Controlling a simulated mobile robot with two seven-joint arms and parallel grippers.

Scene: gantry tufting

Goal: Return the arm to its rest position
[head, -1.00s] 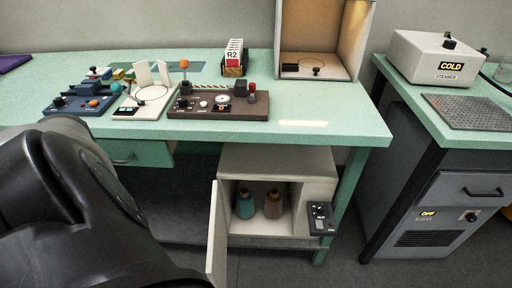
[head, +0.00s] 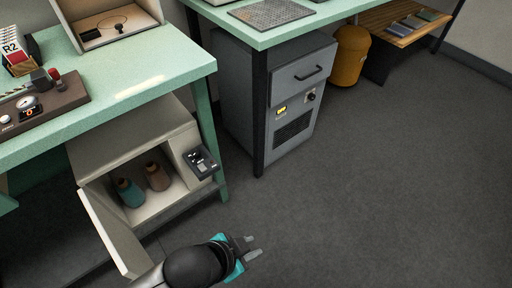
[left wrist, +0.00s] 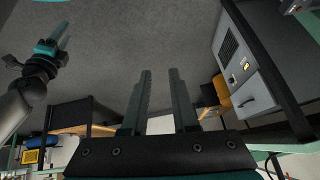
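My left gripper (head: 253,246) is low in the head view, past the open cabinet door and above the dark floor. Its teal and black body shows, with the grey fingers pointing right. In the left wrist view the two fingers of my left gripper (left wrist: 160,70) stand apart with nothing between them. Part of my other arm, with a teal gripper (left wrist: 62,36), shows at the upper left of the left wrist view; whether it is open cannot be made out. My right gripper is not seen in the head view.
The cabinet door (head: 115,232) stands open beside my left arm, with a teal cone (head: 130,194) and a brown cone (head: 157,177) inside. The green bench (head: 120,105) is above. A grey cabinet (head: 270,95) and yellow bin (head: 349,57) stand behind. The floor (head: 400,190) at right is clear.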

